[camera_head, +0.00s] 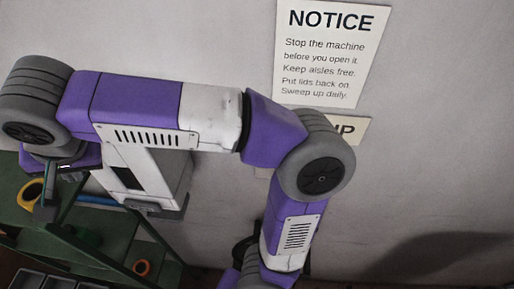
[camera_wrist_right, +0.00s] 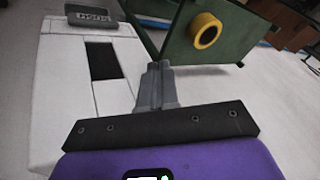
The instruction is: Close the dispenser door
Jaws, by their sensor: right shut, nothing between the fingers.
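The dispenser is a white box on the wall; its front (camera_head: 147,172) shows in the head view, partly hidden by my right arm. In the right wrist view its white front (camera_wrist_right: 65,90) fills the left side, with a dark window and a grey bar (camera_wrist_right: 92,15) with upside-down lettering that seems to read PUSH. I cannot tell how far the door stands open. My right gripper (camera_head: 47,208) is left of the dispenser. In the right wrist view (camera_wrist_right: 158,72) its fingers are together and empty, beside the white front, with no clear contact. My left gripper is not in view.
A green rack (camera_head: 75,238) stands below and left of the dispenser. A yellow roll (camera_wrist_right: 206,30) hangs on it, close to my right gripper. A notice (camera_head: 326,50) hangs on the wall.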

